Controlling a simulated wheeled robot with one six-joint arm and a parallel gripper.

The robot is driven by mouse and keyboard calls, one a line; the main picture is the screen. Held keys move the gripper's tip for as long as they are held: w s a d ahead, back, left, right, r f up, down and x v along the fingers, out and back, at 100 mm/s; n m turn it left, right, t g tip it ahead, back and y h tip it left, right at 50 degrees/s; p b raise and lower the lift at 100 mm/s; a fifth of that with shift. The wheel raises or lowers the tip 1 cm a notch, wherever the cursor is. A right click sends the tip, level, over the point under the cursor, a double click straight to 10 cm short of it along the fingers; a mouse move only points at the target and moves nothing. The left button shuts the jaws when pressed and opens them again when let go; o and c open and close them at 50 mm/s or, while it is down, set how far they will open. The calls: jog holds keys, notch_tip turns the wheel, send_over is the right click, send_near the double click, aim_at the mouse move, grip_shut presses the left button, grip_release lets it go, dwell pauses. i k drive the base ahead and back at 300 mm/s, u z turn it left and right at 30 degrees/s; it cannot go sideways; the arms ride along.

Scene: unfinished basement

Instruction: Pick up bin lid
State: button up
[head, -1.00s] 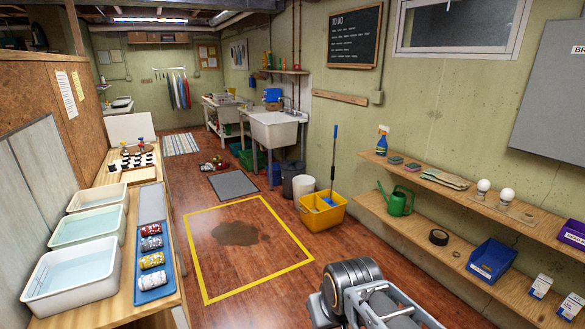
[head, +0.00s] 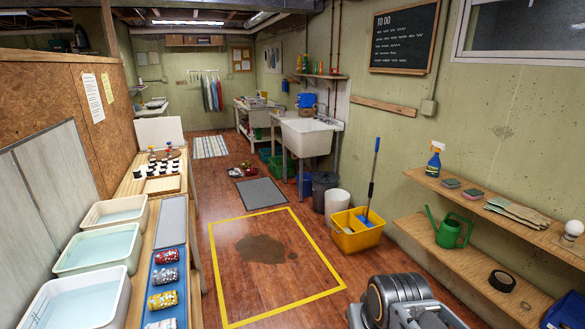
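No separate bin lid can be made out. A dark grey bin (head: 323,184) stands on the floor beside the sink. Its top is too small to tell whether a lid is on it. A white bin (head: 337,205) stands just in front of it. Part of my arm shows at the bottom right, over the floor; my gripper's fingers are not in view.
A yellow mop bucket (head: 356,232) stands near the bins. Yellow tape (head: 282,315) frames a brown puddle (head: 262,248) on the floor. A bench with white tubs (head: 137,215) runs along the left; shelves (head: 462,258) line the right wall. A grey mat (head: 262,193) lies beyond the tape.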

aim_at(324, 177)
jog(key=z, duration=0.1)
jog(key=i, duration=4.7)
jog(key=u, duration=0.6)
jog(key=i, duration=1.4)
jog(key=u, duration=0.15)
